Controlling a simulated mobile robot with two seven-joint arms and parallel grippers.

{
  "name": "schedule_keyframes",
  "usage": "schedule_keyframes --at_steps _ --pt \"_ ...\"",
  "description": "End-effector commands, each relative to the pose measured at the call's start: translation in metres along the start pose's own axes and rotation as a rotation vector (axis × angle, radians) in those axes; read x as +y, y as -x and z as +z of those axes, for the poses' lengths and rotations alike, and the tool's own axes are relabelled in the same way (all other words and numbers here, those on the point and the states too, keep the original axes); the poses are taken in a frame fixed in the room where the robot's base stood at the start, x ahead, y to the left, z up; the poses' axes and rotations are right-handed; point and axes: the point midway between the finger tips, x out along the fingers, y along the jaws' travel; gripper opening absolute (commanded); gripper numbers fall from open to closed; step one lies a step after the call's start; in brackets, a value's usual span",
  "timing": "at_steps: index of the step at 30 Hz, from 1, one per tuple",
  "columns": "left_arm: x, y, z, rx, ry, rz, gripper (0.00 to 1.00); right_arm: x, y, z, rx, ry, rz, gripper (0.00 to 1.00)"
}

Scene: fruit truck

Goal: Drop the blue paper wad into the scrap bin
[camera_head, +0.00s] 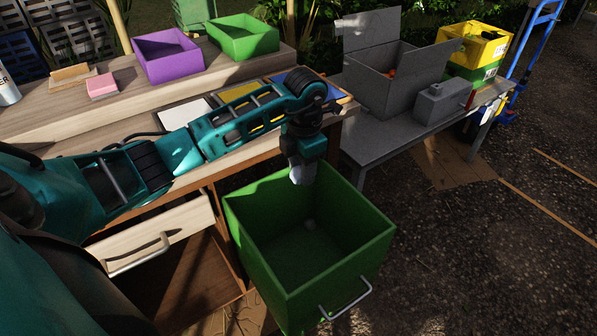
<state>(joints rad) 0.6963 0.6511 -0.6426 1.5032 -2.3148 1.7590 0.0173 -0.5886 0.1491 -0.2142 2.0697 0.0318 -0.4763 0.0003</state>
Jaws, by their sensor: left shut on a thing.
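A large green bin (335,277) with a silver handle on its front stands open on the ground beside the wooden counter; it looks to be the scrap bin. My left gripper (302,176) points down over its back left part. It is shut on a small pale bluish-grey thing, taken to be the blue paper wad; the jaws and its shape are hard to make out. My right gripper is not in view.
An open wooden drawer (160,235) is left of the bin. Purple (168,55) and green (243,37) trays and a pink block (101,86) are on the counter. A grey table (375,152) with an open grey box (390,80) stands behind right.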

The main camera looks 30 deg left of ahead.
Motion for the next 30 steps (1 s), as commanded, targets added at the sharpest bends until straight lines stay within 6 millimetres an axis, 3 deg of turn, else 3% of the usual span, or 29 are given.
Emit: schedule_keyframes --at_steps 6,11,22,30 --pt "0.005 -0.013 -0.005 0.017 0.150 0.003 0.14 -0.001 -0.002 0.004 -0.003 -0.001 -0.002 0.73" --pt "0.005 -0.024 -0.005 0.017 0.155 0.003 0.14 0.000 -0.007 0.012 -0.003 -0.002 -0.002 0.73" --pt "0.002 -0.066 -0.005 0.016 0.151 0.002 0.14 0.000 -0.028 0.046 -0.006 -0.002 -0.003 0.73" --pt "0.003 -0.070 -0.005 0.015 0.150 0.004 0.14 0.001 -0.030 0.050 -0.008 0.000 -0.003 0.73"
